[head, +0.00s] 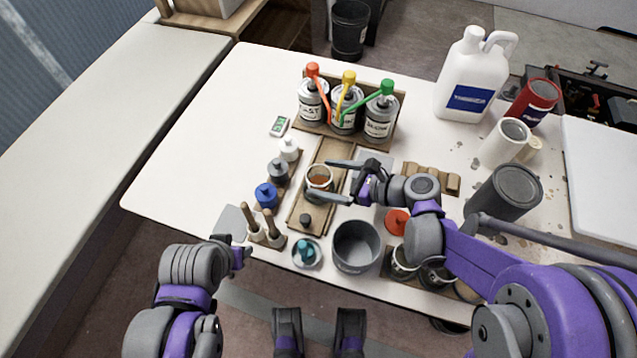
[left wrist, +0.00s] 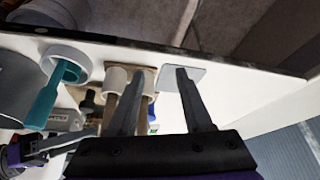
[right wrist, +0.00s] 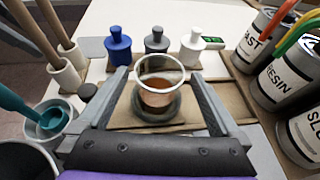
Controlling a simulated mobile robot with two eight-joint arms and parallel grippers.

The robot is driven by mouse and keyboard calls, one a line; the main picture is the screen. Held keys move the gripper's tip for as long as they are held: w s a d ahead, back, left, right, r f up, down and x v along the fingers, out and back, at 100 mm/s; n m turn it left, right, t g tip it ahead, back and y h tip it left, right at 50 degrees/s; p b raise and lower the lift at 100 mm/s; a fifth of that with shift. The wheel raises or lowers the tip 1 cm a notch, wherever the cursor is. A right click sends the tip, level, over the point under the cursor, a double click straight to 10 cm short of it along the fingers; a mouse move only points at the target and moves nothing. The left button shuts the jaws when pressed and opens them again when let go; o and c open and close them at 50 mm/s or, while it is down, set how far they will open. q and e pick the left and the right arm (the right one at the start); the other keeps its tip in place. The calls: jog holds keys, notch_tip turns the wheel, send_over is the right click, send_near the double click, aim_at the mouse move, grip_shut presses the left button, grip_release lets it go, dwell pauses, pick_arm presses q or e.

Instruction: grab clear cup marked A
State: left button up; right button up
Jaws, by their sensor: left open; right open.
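A clear cup (head: 319,179) with amber liquid stands upright on a round grey base on a brown board (head: 333,155) in the middle of the table. It also shows in the right wrist view (right wrist: 158,88); no letter is readable on it. My right gripper (head: 341,180) is open, with one finger on each side of the cup. Contact with the cup cannot be made out. My left gripper (left wrist: 155,75) is open and empty near the table's front edge, close to the wooden-handled brushes in their holders (head: 262,232).
Cans with coloured pumps (head: 344,115) stand in a tray behind the cup. Blue (head: 266,194), grey and white bottles stand left of it. A grey pot (head: 355,246) and a teal tool in a small cup (head: 306,252) are in front. The left of the table is clear.

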aim_at(309, 175)
jog(key=x, duration=0.5)
jog(key=shift+w+a, duration=0.1)
jog(key=shift+a, duration=0.15)
jog(key=c, duration=1.4)
